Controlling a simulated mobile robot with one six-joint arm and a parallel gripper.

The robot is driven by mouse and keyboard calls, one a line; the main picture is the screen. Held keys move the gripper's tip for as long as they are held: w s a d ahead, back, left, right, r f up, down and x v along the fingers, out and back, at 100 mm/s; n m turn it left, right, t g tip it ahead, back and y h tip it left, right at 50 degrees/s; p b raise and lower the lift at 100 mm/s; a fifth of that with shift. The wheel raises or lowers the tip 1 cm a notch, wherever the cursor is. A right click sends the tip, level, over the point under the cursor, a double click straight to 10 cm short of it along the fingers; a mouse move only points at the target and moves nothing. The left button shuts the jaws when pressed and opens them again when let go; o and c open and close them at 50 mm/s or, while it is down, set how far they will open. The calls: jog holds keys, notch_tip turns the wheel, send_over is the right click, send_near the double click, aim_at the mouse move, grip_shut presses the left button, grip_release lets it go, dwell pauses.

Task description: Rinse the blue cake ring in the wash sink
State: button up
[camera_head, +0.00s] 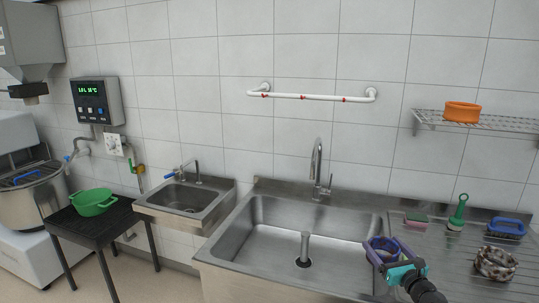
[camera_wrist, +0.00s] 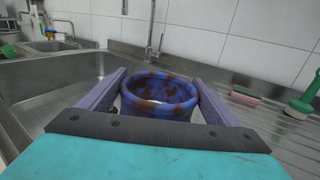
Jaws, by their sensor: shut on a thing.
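My gripper (camera_head: 384,250) is shut on the blue cake ring (camera_wrist: 160,98), with one purple finger on each side of it. The ring is blue with brown patches over its wall and rim, and is held roughly level. In the head view the gripper is at the right end of the wash sink (camera_head: 232,232), by the drainboard edge. The wash sink is a large steel basin with no visible water and an upright pipe (camera_head: 304,250) in it. Its tall curved tap (camera_head: 317,165) stands at the back; it also shows in the wrist view (camera_wrist: 153,32).
The drainboard (camera_head: 450,262) holds a pink-green sponge (camera_head: 416,217), a green brush (camera_head: 457,212), a blue-rimmed item (camera_head: 508,227) and a mottled grey-brown ring (camera_head: 495,263). An orange ring (camera_head: 462,112) is on the wall rack. A small hand sink (camera_head: 185,200) is at left.

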jog(key=s+a+f+n+g+y, duration=0.1)
jog(key=s+a+n+g+y, duration=0.1)
jog(key=a, duration=0.5)
jog(key=s+a+f+n+g+y, duration=0.1)
jog(key=a+n+g+y, duration=0.1)
jog(key=a+y, duration=0.3)
jog(key=s+a+f+n+g+y, duration=0.1)
jog(key=a+n+y, duration=0.3)
jog(key=a, duration=0.6)
jog(key=shift+s+a+g, duration=0.15)
jog(key=shift+s+g, duration=0.55)
jog(key=shift+s, duration=0.1)
jog(key=shift+s+a+n+g+y, duration=0.35)
jog(key=shift+s+n+g+y, duration=0.15)
jog(key=shift+s+n, duration=0.1)
